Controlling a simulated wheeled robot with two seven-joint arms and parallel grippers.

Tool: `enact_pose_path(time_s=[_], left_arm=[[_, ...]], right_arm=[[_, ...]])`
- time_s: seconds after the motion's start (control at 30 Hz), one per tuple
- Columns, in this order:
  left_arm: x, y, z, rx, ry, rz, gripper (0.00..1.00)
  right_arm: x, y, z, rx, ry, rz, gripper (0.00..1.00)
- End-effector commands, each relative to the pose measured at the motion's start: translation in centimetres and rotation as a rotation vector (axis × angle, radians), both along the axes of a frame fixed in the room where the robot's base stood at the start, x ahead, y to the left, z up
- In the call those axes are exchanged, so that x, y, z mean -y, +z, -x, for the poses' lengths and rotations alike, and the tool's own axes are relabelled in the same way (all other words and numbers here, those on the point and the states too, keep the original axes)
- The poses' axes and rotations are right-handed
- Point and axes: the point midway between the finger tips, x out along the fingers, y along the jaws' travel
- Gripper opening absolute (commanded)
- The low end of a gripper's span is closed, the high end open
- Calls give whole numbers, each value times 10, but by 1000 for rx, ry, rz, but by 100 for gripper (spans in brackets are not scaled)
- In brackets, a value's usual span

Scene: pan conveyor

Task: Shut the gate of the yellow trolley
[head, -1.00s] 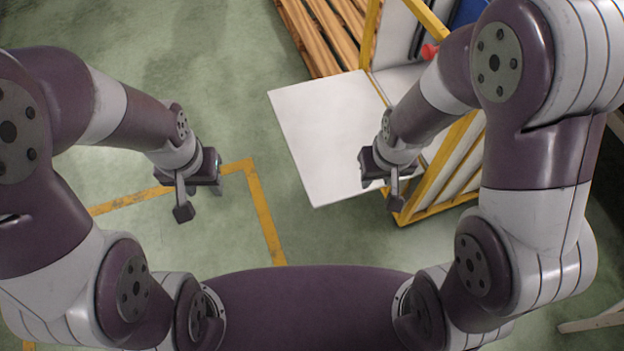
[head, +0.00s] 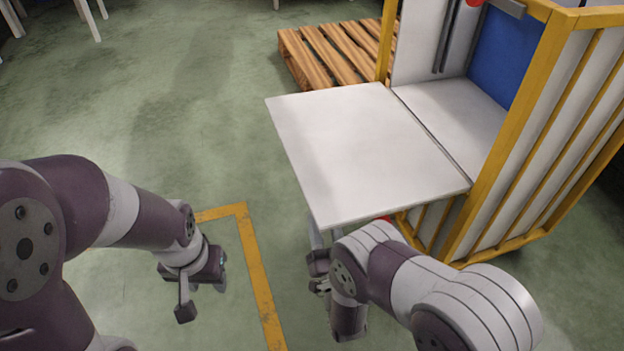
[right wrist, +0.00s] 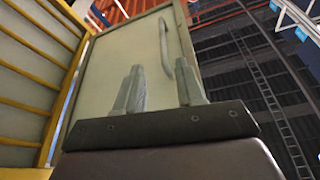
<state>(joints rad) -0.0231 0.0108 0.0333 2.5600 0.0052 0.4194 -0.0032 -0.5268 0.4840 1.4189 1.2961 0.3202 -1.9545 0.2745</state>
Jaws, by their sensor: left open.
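The yellow trolley (head: 506,130) stands at the right of the head view. Its gate (head: 365,145), a flat white panel, is folded down and sticks out level to the left. My right gripper (head: 322,238) is low by the gate's near corner, fingers pointing up, tips partly hidden by the panel. In the right wrist view its two fingers (right wrist: 160,66) are apart with nothing between them, facing the gate's underside (right wrist: 115,62) and a curved handle (right wrist: 164,45). My left gripper (head: 203,296) is open and empty over the floor, away from the trolley.
A wooden pallet (head: 325,55) lies behind the gate. A blue panel (head: 505,55) shows inside the trolley. Yellow tape (head: 255,265) marks the floor between my arms. The green floor left of the gate is clear.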

Motion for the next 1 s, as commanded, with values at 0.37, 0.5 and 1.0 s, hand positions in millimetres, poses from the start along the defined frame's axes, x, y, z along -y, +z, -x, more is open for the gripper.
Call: enact_pose_path(time_s=[0.37,0.5,1.0], left_arm=[[0,-37,0,0,0,0,43],[0,-50,0,0,0,0,43],[0,-57,0,0,0,0,43]], right_arm=[[-13,26,-59,57,0,-19,38],[-19,39,-87,55,1,-17,38],[-24,53,-109,50,2,-14,28]])
